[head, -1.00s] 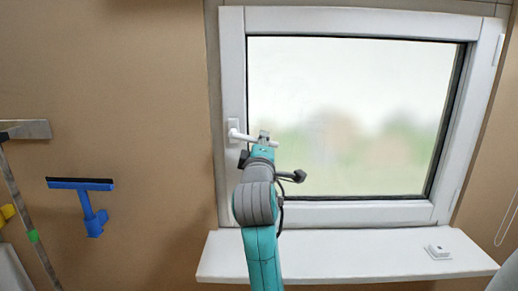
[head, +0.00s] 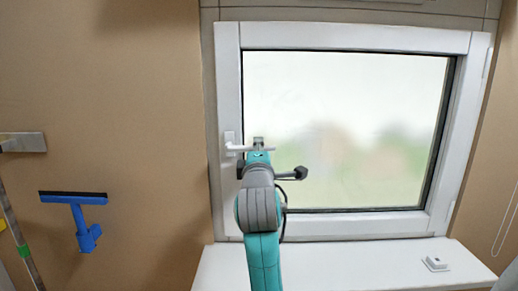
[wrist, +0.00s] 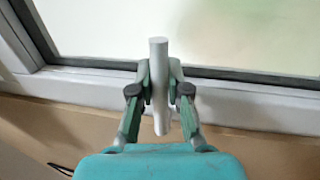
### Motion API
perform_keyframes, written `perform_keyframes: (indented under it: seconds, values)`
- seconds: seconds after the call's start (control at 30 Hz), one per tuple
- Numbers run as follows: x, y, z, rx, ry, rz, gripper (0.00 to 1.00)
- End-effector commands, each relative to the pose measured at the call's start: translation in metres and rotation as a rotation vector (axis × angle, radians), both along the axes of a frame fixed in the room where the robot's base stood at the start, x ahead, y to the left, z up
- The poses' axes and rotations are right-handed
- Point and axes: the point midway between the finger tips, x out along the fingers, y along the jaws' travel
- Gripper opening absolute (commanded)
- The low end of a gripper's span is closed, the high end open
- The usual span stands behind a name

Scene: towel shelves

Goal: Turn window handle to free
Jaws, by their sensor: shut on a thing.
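The white window handle (head: 240,148) is on the left side of the white window frame (head: 228,85). Its lever points right and looks about level in the head view. My gripper (head: 258,147) is at the lever's outer part. In the wrist view the handle (wrist: 158,55) is a pale bar between the two fingers of my gripper (wrist: 158,85), which are shut on it. The bar sticks out beyond the fingers on both sides. The window sash looks closed. My arm hides part of the frame and glass below the handle.
A white sill (head: 340,268) juts out below the window, with a small white object (head: 435,264) at its right. A blue squeegee (head: 80,218) is on the brown wall at left. A cord (head: 506,225) hangs at right.

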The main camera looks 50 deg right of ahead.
Motion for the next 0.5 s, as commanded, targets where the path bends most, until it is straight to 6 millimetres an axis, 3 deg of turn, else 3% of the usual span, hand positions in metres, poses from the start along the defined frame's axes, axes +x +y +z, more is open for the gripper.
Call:
perform_keyframes:
  seconds: [0.03,0.1,0.13,0.5]
  values:
    - [0.0005,0.0003,0.0001,-0.001,0.001,0.001,0.23]
    - [0.0005,0.0003,0.0002,-0.001,0.0,0.001,0.41]
    - [0.0004,0.0003,0.0002,-0.001,0.0,0.001,0.42]
    - [-0.0032,0.005,-0.0009,0.0,-0.001,0.001,0.42]
